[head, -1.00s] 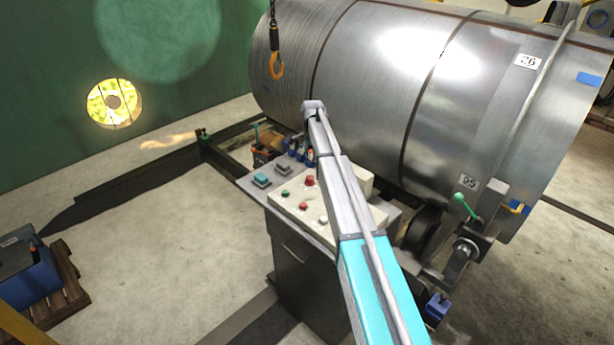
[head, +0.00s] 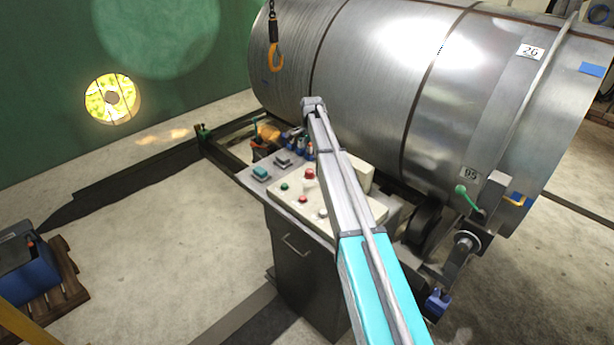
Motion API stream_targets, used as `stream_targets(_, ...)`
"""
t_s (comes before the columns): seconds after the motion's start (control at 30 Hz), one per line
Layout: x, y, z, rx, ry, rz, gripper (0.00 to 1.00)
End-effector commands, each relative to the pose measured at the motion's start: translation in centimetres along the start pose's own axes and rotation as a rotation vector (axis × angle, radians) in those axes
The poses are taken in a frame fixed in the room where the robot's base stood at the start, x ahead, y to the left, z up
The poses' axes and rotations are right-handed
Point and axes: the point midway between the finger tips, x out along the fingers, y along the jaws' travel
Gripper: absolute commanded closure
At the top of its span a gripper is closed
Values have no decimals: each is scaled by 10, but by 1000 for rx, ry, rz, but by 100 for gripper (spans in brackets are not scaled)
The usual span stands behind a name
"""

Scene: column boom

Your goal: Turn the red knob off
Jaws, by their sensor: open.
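The control console has a cream panel (head: 345,212) with several small round controls. A larger red knob or button (head: 309,174) stands near its back edge, just left of my arm. A smaller red control (head: 303,198) sits nearer the front, with a green one (head: 284,186) to its left and a whitish one (head: 323,213) to its right. I cannot tell which red control is the knob, or its setting. My arm reaches up across the console, and its visible end is beyond the panel, in front of the drum. My gripper's fingers do not show; the arm hides that area.
A large metal drum (head: 385,80) lies behind the console. A hook (head: 275,57) hangs at its left. A blue bin (head: 28,270) on a pallet stands far left. Floor between is clear.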

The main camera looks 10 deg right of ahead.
Motion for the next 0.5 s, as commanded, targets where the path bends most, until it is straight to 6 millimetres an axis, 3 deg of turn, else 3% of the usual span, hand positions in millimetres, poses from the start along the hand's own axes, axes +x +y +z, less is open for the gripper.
stream_targets(0.5,44,0,1,-1,0,0,13)
